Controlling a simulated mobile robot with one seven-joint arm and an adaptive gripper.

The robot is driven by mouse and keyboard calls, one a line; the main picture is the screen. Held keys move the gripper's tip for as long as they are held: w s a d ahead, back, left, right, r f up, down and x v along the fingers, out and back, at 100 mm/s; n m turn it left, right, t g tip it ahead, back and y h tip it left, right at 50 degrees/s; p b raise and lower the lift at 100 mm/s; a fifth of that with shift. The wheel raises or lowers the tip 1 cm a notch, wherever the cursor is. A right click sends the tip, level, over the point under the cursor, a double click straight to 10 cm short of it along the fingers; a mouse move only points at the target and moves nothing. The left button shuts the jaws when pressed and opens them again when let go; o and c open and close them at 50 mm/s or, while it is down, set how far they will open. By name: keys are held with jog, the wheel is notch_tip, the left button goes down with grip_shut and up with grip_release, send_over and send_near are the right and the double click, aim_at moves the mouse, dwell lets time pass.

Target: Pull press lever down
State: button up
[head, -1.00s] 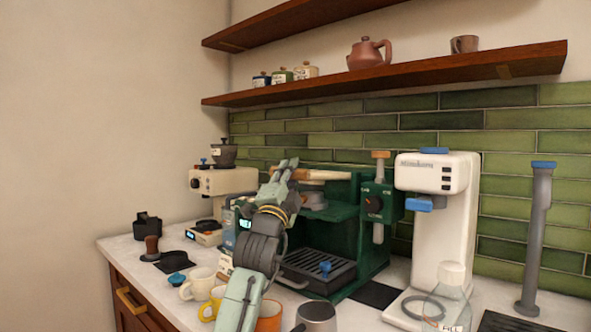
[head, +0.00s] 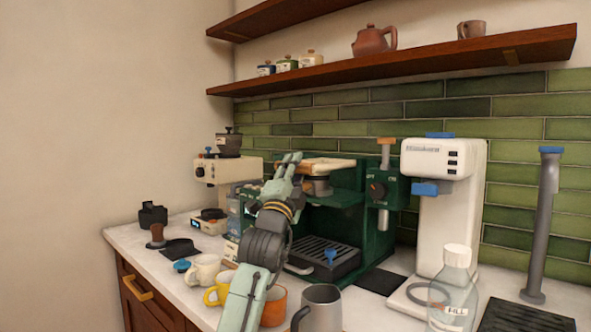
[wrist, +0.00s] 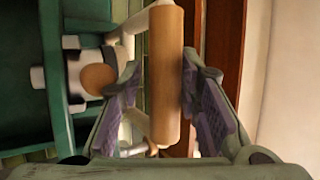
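In the wrist view, a wooden cylindrical handle (wrist: 168,75) on white arms, apparently the press lever's grip, stands upright between my gripper's two purple-padded fingers (wrist: 160,95). The right pad is very close to or touching the handle. A gap shows between the left pad and the handle, so the fingers are around it but not closed. In the head view, my gripper (head: 287,162) is at the left front of the dark green espresso machine (head: 345,213). The handle between the fingers cannot be made out clearly there.
A grey pitcher (head: 322,308), a white cup (head: 204,268), a yellow cup (head: 219,290) and an orange cup (head: 274,306) stand near my arm. A white brewer (head: 440,215) and clear bottle (head: 455,285) stand right. A grinder (head: 226,170) stands left.

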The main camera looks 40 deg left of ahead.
jog(key=shift+o, duration=1)
jog(key=shift+w, duration=0.1)
